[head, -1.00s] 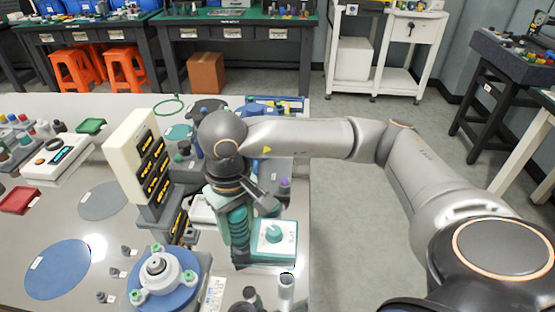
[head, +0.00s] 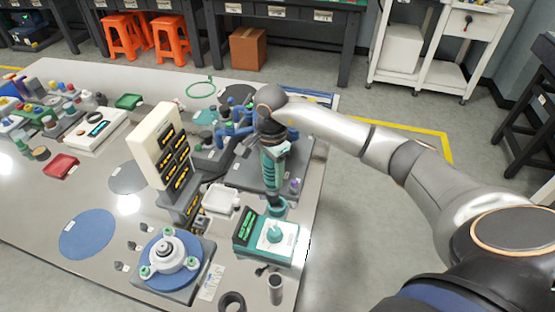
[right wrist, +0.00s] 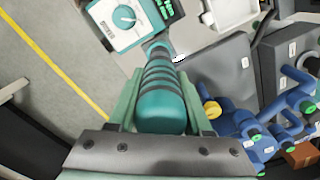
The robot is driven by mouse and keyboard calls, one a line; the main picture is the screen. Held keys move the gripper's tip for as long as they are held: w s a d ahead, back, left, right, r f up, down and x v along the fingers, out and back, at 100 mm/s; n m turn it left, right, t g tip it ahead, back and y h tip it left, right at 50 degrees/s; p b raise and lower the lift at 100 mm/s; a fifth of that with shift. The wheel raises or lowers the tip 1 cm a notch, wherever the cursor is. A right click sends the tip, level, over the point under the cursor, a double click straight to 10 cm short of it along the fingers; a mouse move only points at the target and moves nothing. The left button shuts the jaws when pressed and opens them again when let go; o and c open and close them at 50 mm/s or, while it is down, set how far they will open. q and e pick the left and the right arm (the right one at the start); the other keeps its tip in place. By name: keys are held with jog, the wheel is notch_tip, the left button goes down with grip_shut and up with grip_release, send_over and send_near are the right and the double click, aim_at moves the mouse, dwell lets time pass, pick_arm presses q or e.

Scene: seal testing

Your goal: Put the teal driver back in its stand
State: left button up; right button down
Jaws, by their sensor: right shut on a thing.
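The teal driver (right wrist: 162,100) has dark bands and sits between the fingers of my right gripper (right wrist: 160,118) in the right wrist view. Fingers and driver are hard to separate there. An upright grey tube (head: 275,290) and a dark ring-shaped holder (head: 232,302) stand at the front edge; I cannot tell which is the driver's stand. My left gripper is out of view.
A tall white panel (head: 160,145) with yellow-lit displays stands left of the box. A round flange fixture (head: 167,263) is at the front. Blue valve piping (head: 235,125) lies close behind my right gripper. The table's right edge is near.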

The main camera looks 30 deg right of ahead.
aim_at(277, 190)
jog(key=shift+w+d+f+m, duration=0.1)
jog(key=shift+d+m, duration=0.35)
jog(key=shift+m, duration=0.25)
jog(key=shift+d+f+m, duration=0.25)
jog(key=shift+m, duration=0.05)
jog(key=shift+f, duration=0.2)
jog(key=shift+w+f+b, duration=0.1)
jog(key=shift+f+b, duration=1.15)
jog(key=shift+f, duration=0.65)
jog(key=shift+f, duration=0.1)
jog(key=shift+f+b, duration=0.55)
jog(key=shift+f+b, duration=0.8)
jog(key=shift+b, duration=0.05)
jog(key=shift+c, duration=1.2)
grip_release()
jog(key=shift+f, duration=0.1)
